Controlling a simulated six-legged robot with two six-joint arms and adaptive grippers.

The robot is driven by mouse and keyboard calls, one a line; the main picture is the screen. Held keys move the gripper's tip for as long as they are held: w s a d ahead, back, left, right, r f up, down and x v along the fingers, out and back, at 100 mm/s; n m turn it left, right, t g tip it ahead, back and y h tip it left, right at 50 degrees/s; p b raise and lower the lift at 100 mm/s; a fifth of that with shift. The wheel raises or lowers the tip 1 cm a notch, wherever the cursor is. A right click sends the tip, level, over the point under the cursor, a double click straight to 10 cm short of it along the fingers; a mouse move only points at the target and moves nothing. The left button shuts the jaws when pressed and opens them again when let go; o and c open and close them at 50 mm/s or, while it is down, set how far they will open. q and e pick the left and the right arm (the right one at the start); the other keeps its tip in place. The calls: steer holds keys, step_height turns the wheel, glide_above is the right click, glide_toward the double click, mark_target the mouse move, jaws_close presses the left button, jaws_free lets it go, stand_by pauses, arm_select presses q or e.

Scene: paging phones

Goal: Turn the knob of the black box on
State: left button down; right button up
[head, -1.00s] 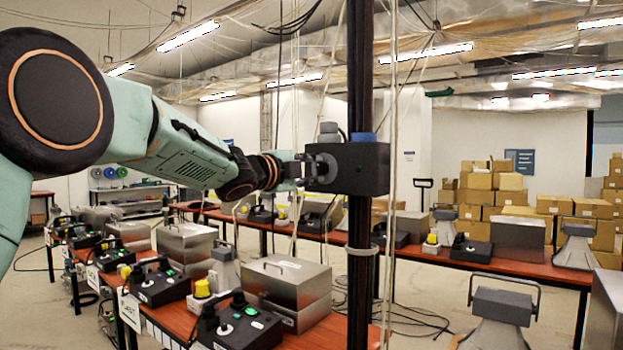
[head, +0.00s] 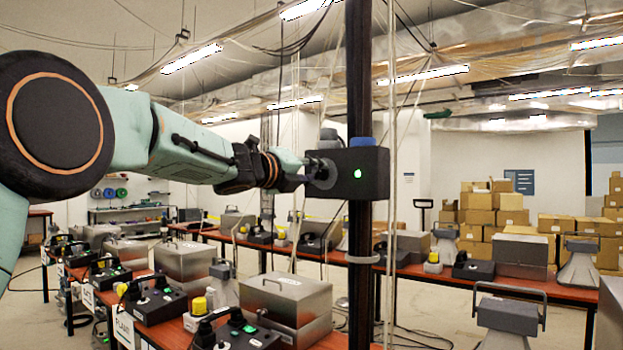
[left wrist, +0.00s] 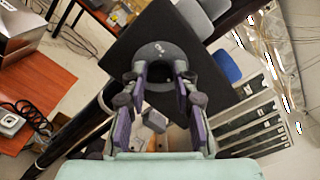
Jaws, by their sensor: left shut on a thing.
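The black box (head: 366,173) is fixed to a dark upright post, with a grey gland and a blue cap on top. A small green light (head: 358,174) glows on its front face. A grey round knob (head: 321,172) sits on its left side, partly hidden by my left gripper (head: 309,170). In the left wrist view the knob (left wrist: 161,54) shows as a grey disc on the box face (left wrist: 205,82), and my left gripper (left wrist: 160,95) has its fingers shut at the knob's centre. My right gripper is in neither view.
Thin white cables hang beside the post (head: 359,260). Tables with black control boxes and steel cases (head: 284,300) stand below and behind. Cardboard boxes (head: 490,210) are stacked at the back right. A grey device with a handle (head: 507,309) stands at the front right.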

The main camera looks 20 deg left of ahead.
arm_select(q)
steer(key=shift+m, duration=0.5)
steer(key=c, duration=1)
jaws_free()
steer(key=shift+d, duration=0.1)
steer(key=shift+c, duration=0.2)
steer(key=shift+s+a, duration=0.3)
steer(key=shift+s, duration=0.25)
steer(key=v, duration=1)
steer(key=shift+s, duration=0.35)
steer(key=shift+a, duration=0.1)
